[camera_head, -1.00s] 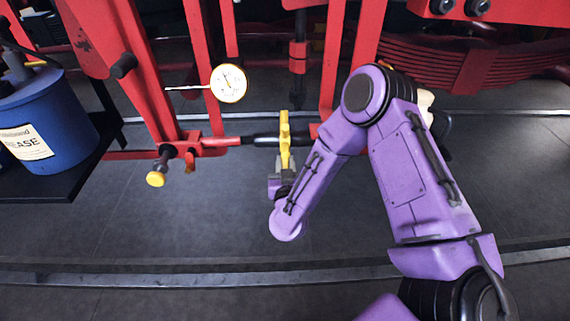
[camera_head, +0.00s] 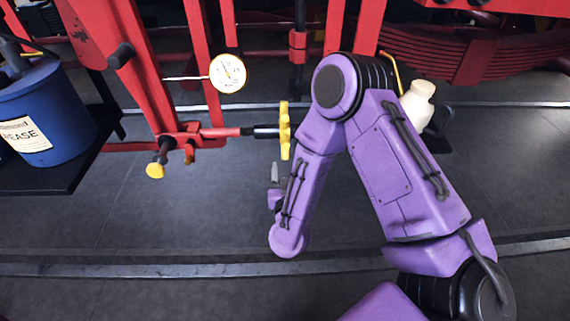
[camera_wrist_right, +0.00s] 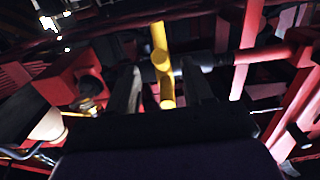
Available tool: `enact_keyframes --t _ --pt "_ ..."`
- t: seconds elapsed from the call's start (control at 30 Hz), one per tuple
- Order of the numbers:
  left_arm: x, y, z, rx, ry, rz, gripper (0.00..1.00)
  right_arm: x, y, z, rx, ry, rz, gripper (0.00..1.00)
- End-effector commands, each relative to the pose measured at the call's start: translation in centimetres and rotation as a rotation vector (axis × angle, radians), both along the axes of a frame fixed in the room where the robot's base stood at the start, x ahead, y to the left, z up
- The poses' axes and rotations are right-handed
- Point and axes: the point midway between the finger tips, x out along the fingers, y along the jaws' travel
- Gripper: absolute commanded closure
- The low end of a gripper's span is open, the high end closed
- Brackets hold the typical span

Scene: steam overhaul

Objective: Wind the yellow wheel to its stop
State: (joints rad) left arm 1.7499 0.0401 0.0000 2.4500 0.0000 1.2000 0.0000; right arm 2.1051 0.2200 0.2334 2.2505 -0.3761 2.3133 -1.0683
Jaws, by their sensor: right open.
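The yellow wheel (camera_head: 285,130) sits on a dark shaft in the middle of the head view, seen nearly edge-on as an upright bar. In the right wrist view a yellow bar of the wheel (camera_wrist_right: 161,52) stands ahead, between the lines of the two dark fingers. My right gripper (camera_head: 275,172) is open and empty, just below the wheel's lower end in the head view. The forearm partly hides it, and the exact gap to the wheel cannot be told. My left gripper is not in view.
A white-faced dial gauge (camera_head: 228,73) stands up left of the wheel. A yellow-ended knob (camera_head: 155,171) sits on the red frame. A blue grease tub (camera_head: 45,115) stands on a dark shelf at left. A cream bottle (camera_head: 418,103) shows behind my arm. Open floor lies below.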

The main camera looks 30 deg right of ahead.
Motion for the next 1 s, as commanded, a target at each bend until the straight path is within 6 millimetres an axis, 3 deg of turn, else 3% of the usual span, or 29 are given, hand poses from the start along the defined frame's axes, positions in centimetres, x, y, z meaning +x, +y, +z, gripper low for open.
enact_keyframes --t 0.17,0.4,0.53,0.8,1.0 --pt "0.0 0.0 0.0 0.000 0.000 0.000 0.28 0.0 0.0 0.0 0.000 0.000 0.000 0.49" --pt "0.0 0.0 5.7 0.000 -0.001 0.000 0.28 -1.1 1.0 6.5 -0.005 0.002 0.008 0.49" --pt "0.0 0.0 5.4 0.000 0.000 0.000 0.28 -0.8 0.5 6.2 0.001 -0.001 -0.003 0.49" --pt "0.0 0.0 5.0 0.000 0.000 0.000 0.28 2.4 -1.4 6.0 0.003 -0.001 -0.003 0.49" --pt "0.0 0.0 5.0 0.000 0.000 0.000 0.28 3.7 -2.2 6.0 0.001 -0.001 0.000 0.49"
